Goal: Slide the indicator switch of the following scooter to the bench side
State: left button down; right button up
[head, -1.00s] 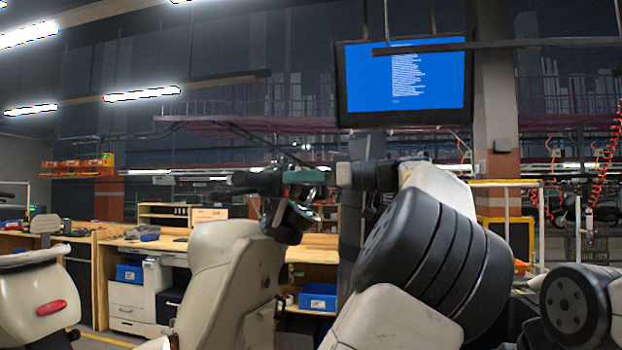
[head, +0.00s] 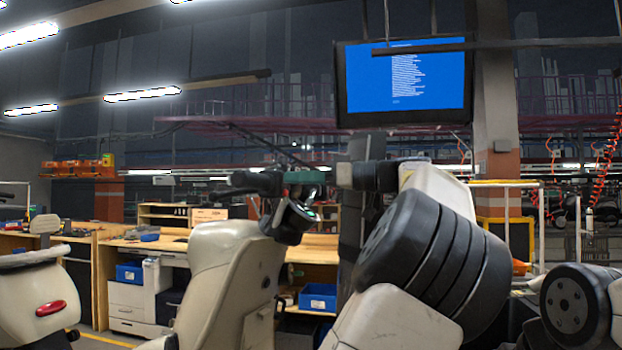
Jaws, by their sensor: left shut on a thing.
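The scooter ahead shows a pale body (head: 232,285), a round dark instrument display (head: 289,221) and a black handlebar grip (head: 256,182). Beside the grip is a dark green block (head: 304,177) at the handlebar's switch area. The indicator switch itself is too small to make out. My left arm reaches in from below the middle, and its gripper (head: 322,177) is at this block, shut on the handlebar's switch area. Its fingertips are hard to separate from the block. My right gripper is out of view; only part of that arm shows at the lower right.
Another pale scooter with a red tail light (head: 50,308) stands at the left edge. A wooden workbench (head: 150,244) with blue bins (head: 318,297) runs behind the scooters. A blue screen (head: 405,80) hangs above.

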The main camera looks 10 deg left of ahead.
pick_arm(q)
jog(key=shift+w+d, duration=0.15)
jog(key=shift+w, duration=0.7)
jog(key=c, duration=1.4)
grip_release()
jog(key=shift+w+f, duration=0.1)
jog(key=shift+w, duration=0.05)
jog(key=shift+d, duration=0.1)
jog(key=s+d, duration=0.1)
jog(key=d, duration=0.6)
jog(key=shift+d, duration=0.25)
jog(key=shift+s, duration=0.1)
